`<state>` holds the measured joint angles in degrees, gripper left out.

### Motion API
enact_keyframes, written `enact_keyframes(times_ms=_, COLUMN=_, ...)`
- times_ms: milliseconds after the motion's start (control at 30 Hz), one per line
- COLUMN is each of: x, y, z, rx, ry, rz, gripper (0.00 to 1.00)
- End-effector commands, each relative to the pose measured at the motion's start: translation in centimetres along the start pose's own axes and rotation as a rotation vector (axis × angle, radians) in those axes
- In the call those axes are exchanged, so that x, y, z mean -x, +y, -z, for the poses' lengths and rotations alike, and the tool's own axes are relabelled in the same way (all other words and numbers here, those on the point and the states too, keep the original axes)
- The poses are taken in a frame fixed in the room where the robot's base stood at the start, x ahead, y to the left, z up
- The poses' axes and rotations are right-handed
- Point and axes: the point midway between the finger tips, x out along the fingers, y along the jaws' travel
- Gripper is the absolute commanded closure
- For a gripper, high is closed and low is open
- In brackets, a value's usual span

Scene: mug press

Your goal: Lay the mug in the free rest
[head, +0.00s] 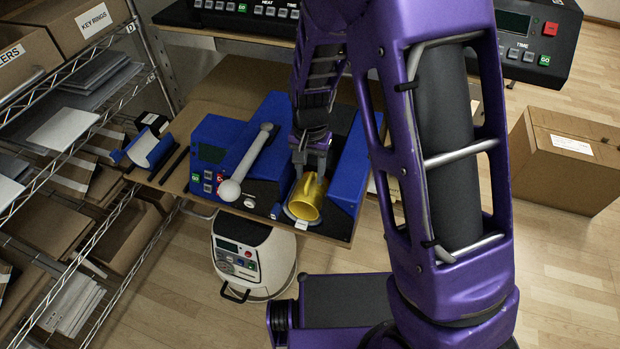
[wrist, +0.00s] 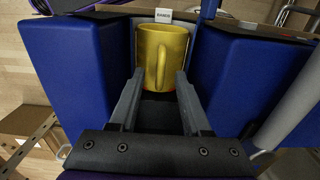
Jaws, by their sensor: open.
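A yellow mug (head: 308,199) is in the bay of the blue press (head: 262,110), between two blue blocks. It also shows in the wrist view (wrist: 172,42), its handle facing my gripper. Whether it is tilted is hard to tell. My gripper (head: 310,162) reaches down into the bay at the mug. In the wrist view its open fingers (wrist: 160,82) stand on either side of the handle, with a gap between them. A blue cradle with a pale inner face (head: 148,150) lies on the left of the board; it looks empty, and whether it is the rest is unclear.
The press's grey lever (head: 248,160) with round ends slopes just left of the bay. Wire shelves with boxes (head: 90,110) stand at the left. A white appliance (head: 252,258) sits below the board's front edge. A cardboard box (head: 568,155) is on the floor at the right.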

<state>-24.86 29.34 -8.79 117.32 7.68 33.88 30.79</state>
Motion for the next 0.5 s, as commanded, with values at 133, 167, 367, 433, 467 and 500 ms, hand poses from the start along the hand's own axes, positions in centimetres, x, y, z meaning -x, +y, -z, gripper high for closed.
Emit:
enact_keyframes(times_ms=133, x=-1.7, y=0.0, z=0.0, rx=0.000, ry=-0.001, rz=0.000, gripper=0.52)
enact_keyframes(times_ms=167, x=-1.9, y=0.0, z=0.0, rx=0.000, ry=-0.001, rz=0.000, gripper=0.52)
enact_keyframes(times_ms=367, x=-2.4, y=0.0, z=0.0, rx=0.001, ry=0.000, rz=0.000, gripper=0.52)
enact_keyframes(times_ms=433, x=-2.3, y=0.0, z=0.0, rx=0.001, ry=0.000, rz=0.000, gripper=0.52)
enact_keyframes(times_ms=467, x=-2.3, y=0.0, z=0.0, rx=0.001, ry=0.000, rz=0.000, gripper=0.52)
enact_keyframes(times_ms=500, x=-2.3, y=0.0, z=0.0, rx=0.001, ry=0.000, rz=0.000, gripper=0.52)
